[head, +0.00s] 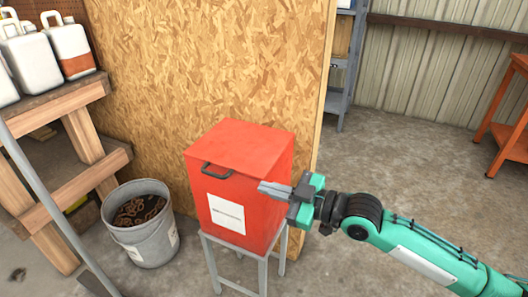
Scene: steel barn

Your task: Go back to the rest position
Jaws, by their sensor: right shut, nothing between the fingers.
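My right gripper (275,190) is shut and empty. It comes in from the right on my green and black arm and points left, in front of the right part of a red box (240,150). I cannot tell whether its fingertips touch the box. The box has a closed lid, a dark handle (217,170) on its front and a white label (226,213). It stands upright on a grey metal stand (212,262). My left gripper is not in view.
A grey bucket (150,245) with rusty pieces stands left of the box. A wooden shelf (60,105) with white jugs (68,45) is at the left. A chipboard panel (200,70) stands behind the box. An orange table (508,140) is at the far right. Concrete floor (390,165) between is clear.

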